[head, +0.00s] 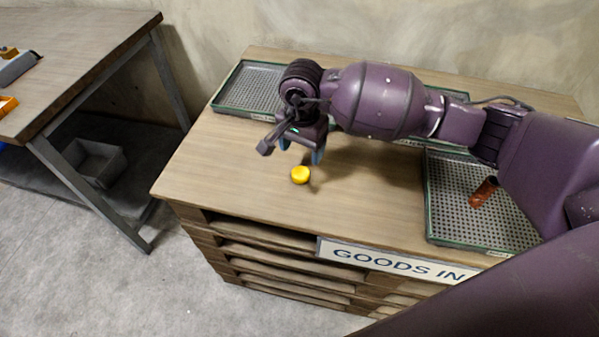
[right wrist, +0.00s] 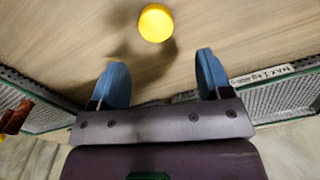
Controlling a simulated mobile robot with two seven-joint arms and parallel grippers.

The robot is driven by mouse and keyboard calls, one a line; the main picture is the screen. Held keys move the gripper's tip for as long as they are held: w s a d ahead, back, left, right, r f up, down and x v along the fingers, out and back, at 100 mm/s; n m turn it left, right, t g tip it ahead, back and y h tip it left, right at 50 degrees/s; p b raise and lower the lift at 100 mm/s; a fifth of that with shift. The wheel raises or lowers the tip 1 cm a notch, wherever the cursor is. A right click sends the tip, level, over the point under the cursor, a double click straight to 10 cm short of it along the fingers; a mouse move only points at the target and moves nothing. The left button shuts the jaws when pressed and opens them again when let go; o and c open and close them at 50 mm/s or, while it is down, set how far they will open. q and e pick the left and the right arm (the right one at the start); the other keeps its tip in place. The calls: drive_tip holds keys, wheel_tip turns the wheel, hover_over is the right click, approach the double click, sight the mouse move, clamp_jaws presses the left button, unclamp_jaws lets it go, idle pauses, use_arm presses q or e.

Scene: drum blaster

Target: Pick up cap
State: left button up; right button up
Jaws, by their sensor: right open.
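A small round yellow cap (head: 300,175) lies on the wooden top of the goods-in bench (head: 230,180). My right gripper (head: 302,155) hangs above the bench, just behind the cap in the head view. In the right wrist view the cap (right wrist: 156,23) lies beyond the two blue fingertips (right wrist: 160,75), roughly centred between them and apart from both. The fingers are spread wide with nothing between them. My left gripper is in neither view.
A mesh tray (head: 432,215) at the right holds a brown-red object (head: 484,192). Another mesh tray (head: 232,98) stands at the back left, partly behind my arm. A separate table (head: 75,50) stands at far left. The bench top around the cap is clear.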

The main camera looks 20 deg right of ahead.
sight(302, 170)
drive_tip(key=f, duration=0.4)
drive_tip(key=f+b, duration=0.1)
drive_tip(key=f, duration=0.2)
drive_tip(key=shift+s, duration=0.25)
drive_tip(key=shift+c, duration=0.3)
drive_tip(key=c, duration=0.9)
